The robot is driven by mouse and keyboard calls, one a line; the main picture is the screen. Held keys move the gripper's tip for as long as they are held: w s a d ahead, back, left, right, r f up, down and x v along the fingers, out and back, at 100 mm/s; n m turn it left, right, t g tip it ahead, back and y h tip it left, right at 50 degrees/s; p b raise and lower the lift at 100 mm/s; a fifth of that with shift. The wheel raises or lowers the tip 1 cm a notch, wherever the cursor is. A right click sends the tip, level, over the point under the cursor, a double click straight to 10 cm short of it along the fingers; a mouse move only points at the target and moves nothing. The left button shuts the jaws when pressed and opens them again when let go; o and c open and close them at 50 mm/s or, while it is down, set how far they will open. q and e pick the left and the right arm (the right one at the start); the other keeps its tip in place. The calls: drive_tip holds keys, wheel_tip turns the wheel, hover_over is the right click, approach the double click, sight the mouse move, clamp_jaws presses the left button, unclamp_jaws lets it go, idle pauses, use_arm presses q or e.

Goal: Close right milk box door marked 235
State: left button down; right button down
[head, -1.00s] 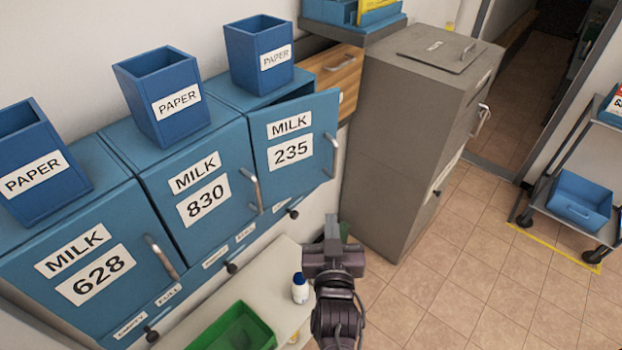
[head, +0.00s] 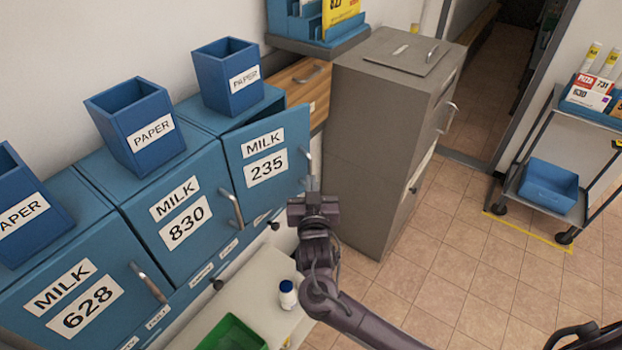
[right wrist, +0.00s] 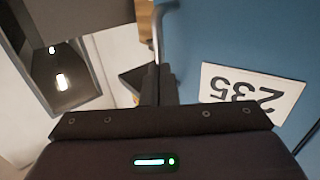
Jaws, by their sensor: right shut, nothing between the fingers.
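The blue milk box door marked 235 (head: 272,185) is ajar, its right edge swung out from the box (head: 250,112) below a paper bin. Its metal handle (head: 308,166) is at the right edge. My right gripper (head: 313,184) is shut and empty, just beside the handle's lower end at the door's outer edge. In the right wrist view, the shut fingers (right wrist: 160,84) point up toward the handle (right wrist: 157,30), with the door's face (right wrist: 230,50) and upside-down 235 label on the right. I cannot tell whether they touch. My left gripper is not in view.
Milk doors 830 (head: 180,205) and 628 (head: 75,295) stand closed to the left. A grey cabinet (head: 385,150) stands right of the door. A white bottle (head: 287,294) and a green bin (head: 232,334) are below. Open tiled floor lies to the right.

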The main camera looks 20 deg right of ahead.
sight(302, 162)
drive_tip(key=shift+w, duration=0.25)
drive_tip(key=w+y+b, duration=0.1)
drive_tip(key=w, duration=0.1)
drive_tip(key=w+n+y+b, duration=0.1)
drive_tip(key=w+b, duration=0.1)
drive_tip(key=w, duration=0.1)
drive_tip(key=shift+w+f, duration=0.1)
drive_tip(key=shift+w, duration=0.25)
drive_tip(key=shift+a+r+t, duration=0.1)
drive_tip(key=shift+r+t, duration=0.1)
drive_tip(key=shift+t, duration=0.1)
drive_tip(key=shift+s+r, duration=0.1)
